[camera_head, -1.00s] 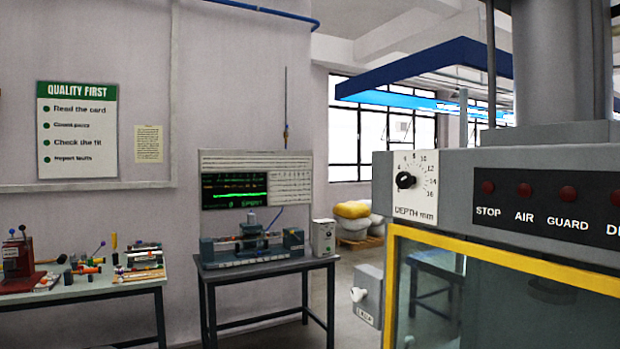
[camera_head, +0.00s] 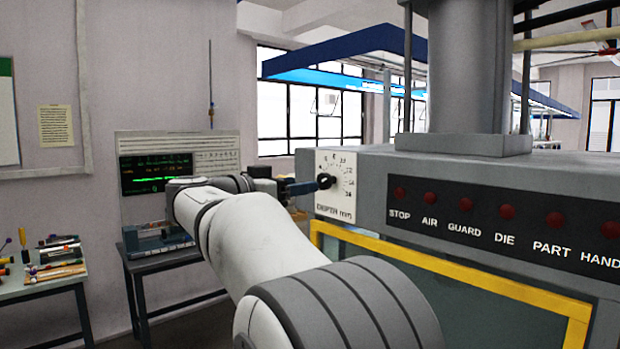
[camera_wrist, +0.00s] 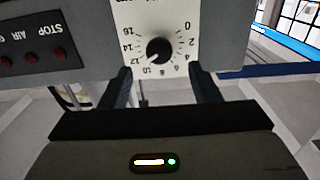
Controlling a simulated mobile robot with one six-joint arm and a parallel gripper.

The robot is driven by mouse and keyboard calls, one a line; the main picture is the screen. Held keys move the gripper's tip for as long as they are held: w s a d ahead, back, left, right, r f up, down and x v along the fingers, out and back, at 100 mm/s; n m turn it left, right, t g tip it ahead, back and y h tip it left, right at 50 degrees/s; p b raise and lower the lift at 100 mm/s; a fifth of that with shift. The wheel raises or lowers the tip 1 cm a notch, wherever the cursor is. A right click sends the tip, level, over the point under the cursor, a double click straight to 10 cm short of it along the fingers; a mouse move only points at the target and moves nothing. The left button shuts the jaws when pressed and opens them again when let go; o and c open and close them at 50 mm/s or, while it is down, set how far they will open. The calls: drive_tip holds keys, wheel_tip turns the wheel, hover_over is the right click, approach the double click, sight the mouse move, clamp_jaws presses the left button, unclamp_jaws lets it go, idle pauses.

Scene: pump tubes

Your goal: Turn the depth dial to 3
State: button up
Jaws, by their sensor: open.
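The depth dial is a black round knob (camera_head: 326,181) on a white scale plate (camera_head: 336,205) at the left end of the grey machine's front. In the wrist view the plate appears upside down, numbered 0 to 16. The knob (camera_wrist: 159,51) there has a small white mark towards the lower left, seemingly between 10 and 12. My gripper (camera_wrist: 159,76) is open and empty. Its two dark fingers point at the plate, one on each side of the knob's line, and seem short of the knob. In the head view my gripper (camera_head: 304,187) is just left of the knob.
A panel with several red lamps (camera_head: 506,212) runs right of the dial. A yellow frame (camera_head: 450,275) edges the machine's window below. A bench with a test rig (camera_head: 160,240) and a table with tools (camera_head: 45,285) stand at the left.

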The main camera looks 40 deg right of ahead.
sight(321, 182)
drive_tip(key=d+p, duration=0.1)
drive_tip(key=d, duration=0.2)
drive_tip(key=d+p, duration=0.1)
drive_tip(key=d, duration=0.1)
drive_tip(key=shift+w+d, duration=0.2)
drive_tip(key=shift+d, duration=0.2)
drive_tip(key=shift+c, duration=0.5)
drive_tip(key=c, duration=0.9)
drive_tip(key=shift+d, duration=0.1)
